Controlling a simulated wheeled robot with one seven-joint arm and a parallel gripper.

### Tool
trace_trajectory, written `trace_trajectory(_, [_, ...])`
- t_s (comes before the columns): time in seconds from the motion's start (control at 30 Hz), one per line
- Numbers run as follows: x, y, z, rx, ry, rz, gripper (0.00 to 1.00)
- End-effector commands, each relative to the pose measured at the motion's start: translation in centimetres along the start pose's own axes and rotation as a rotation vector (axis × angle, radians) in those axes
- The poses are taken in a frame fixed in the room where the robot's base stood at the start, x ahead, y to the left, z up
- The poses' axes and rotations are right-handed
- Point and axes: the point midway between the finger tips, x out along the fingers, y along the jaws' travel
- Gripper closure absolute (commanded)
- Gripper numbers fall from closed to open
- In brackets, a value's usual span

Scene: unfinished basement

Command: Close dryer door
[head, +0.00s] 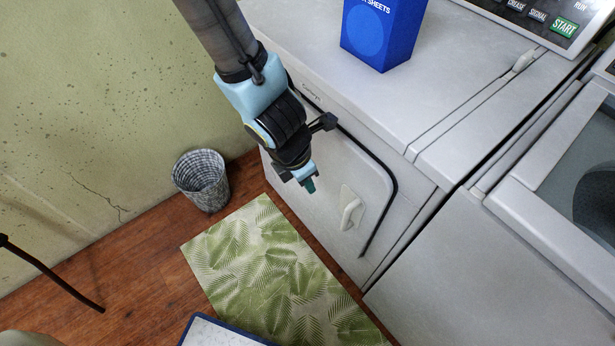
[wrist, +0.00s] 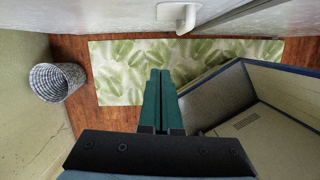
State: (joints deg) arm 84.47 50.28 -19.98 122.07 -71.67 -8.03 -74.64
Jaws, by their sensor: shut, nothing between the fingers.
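The white dryer (head: 290,30) stands against the wall, with its door (head: 340,165) on the front face. A dark gap runs along the door's top and right edges; the door looks close to its frame but not flush. Its white handle (head: 350,210) is near the right edge, and the handle also shows at the top of the wrist view (wrist: 180,14). My gripper (head: 309,184) is in front of the door, left of the handle, pointing down. Its teal fingers are together and empty in the wrist view (wrist: 160,75). I cannot tell whether it touches the door.
A woven basket (head: 202,182) stands by the wall. A leaf-patterned mat (head: 260,255) lies on the wooden floor before the dryer. A blue-rimmed box (wrist: 285,70) stands at the mat's near edge. A washer (head: 470,270) adjoins on the right. A blue carton (head: 385,30) is on top.

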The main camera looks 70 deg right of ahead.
Motion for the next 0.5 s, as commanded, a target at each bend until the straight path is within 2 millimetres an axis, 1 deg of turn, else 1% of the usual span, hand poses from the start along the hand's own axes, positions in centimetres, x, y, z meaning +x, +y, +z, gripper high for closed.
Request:
trace_trajectory(0.03, [-1.1, 0.0, 0.2, 0.002, -0.002, 0.004, 1.00])
trace_trajectory(0.27, [-4.8, -0.1, 0.3, 0.002, -0.003, 0.003, 1.00])
trace_trajectory(0.3, [-5.6, -0.1, 0.3, 0.002, -0.002, 0.003, 1.00])
trace_trajectory(0.4, [-7.2, -0.2, 0.3, 0.002, -0.002, 0.002, 1.00])
trace_trajectory(0.5, [-8.3, -0.2, 0.2, 0.001, -0.002, 0.002, 1.00])
